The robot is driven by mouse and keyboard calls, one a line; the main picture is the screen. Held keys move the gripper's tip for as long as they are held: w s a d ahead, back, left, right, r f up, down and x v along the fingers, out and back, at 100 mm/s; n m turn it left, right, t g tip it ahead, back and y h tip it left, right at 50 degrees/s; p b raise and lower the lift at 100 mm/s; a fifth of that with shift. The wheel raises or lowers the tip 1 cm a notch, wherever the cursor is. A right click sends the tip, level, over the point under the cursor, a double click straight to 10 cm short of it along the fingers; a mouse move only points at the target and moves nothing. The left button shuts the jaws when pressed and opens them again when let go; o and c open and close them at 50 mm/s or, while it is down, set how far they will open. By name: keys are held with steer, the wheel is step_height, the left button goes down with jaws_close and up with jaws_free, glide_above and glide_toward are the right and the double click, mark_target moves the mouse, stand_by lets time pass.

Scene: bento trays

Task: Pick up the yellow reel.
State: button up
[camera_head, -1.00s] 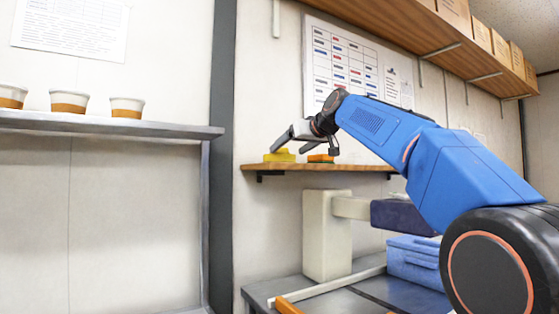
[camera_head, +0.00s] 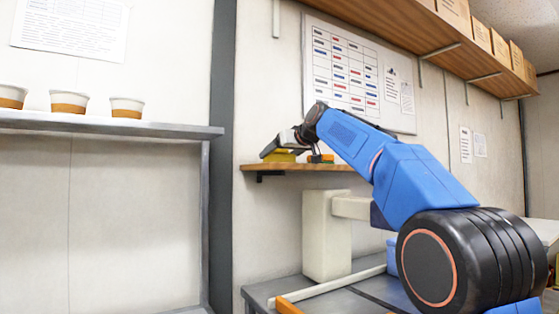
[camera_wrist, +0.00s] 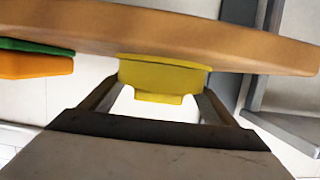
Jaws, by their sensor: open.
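The yellow reel (camera_wrist: 162,78) shows in the wrist view at the edge of the wooden shelf, between the two fingers of my gripper (camera_wrist: 155,100). White gaps show between the reel and the fingers lower down, and I cannot tell whether either finger touches it. In the head view the yellow reel (camera_head: 280,157) sits on the small wooden shelf (camera_head: 340,167), partly hidden by my gripper (camera_head: 283,148). My gripper is open and points down to the left at the reel.
An orange and green object (camera_wrist: 36,60) lies on the same shelf, right of the reel in the head view (camera_head: 321,158). A grey shelf with several cups (camera_head: 127,107) is at the left. A cream post (camera_head: 325,240) stands below the shelf.

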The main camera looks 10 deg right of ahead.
steer(key=shift+c, duration=0.7)
steer(key=c, duration=1.1)
steer(key=shift+r, duration=0.1)
steer(key=shift+r, duration=4.85)
steer(key=shift+v, duration=1.35)
steer(key=shift+s+d+r, duration=0.2)
steer(key=shift+s+d, duration=1)
steer(key=shift+s, duration=2.55)
steer(key=shift+s+d+r, duration=0.25)
steer(key=shift+s+d, duration=0.95)
steer(key=shift+s, duration=2.5)
steer(key=shift+s+d+r, duration=0.2)
steer(key=shift+s+d, duration=1)
steer(key=shift+s, duration=2.55)
steer(key=shift+d, duration=0.1)
